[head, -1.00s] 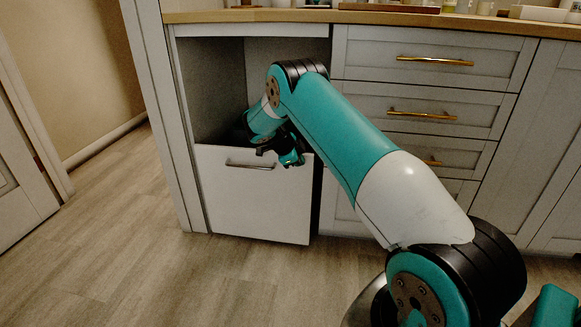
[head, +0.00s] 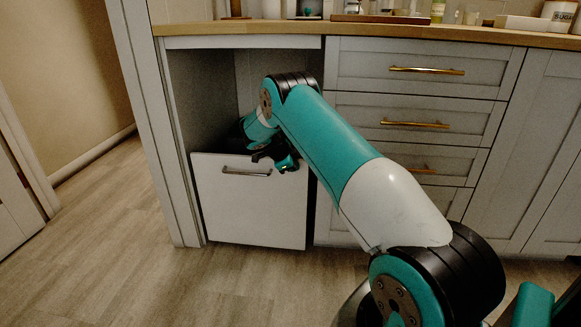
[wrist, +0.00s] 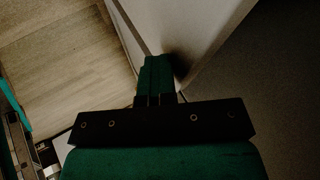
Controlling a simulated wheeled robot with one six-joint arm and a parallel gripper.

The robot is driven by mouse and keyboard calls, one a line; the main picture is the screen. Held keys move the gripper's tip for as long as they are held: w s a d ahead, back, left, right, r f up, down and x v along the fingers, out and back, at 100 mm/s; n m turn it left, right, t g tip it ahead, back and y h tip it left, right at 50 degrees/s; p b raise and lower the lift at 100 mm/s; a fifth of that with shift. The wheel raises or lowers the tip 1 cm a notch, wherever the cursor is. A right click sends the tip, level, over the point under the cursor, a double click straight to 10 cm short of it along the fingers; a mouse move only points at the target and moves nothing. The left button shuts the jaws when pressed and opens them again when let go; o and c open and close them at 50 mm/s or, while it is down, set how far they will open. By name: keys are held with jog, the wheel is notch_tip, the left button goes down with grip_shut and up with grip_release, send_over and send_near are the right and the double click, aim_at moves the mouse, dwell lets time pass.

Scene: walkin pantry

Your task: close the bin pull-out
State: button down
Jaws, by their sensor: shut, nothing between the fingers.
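The bin pull-out (head: 249,212) is a white front panel with a metal bar handle (head: 246,172), low in the left cabinet bay. It stands slightly forward of the cabinet face, so it looks partly open. My gripper (head: 289,165) is shut and empty at the panel's upper right edge, right of the handle. In the wrist view the closed fingers (wrist: 157,66) lie right beside the pale panel face (wrist: 208,32), with a dark shadow between. I cannot tell for certain whether they touch it. The bin inside is hidden.
Closed drawers with brass handles (head: 427,71) stand to the right. A wooden countertop (head: 230,28) with jars and boxes runs above. The open bay (head: 205,95) shows dark over the panel. Clear wood floor (head: 110,240) lies to the left.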

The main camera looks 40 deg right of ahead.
jog(key=s+a+r+p, duration=0.2)
jog(key=a+r+p, duration=0.2)
jog(key=a+r, duration=0.4)
jog(key=shift+s+a, duration=0.15)
jog(key=shift+a, duration=0.4)
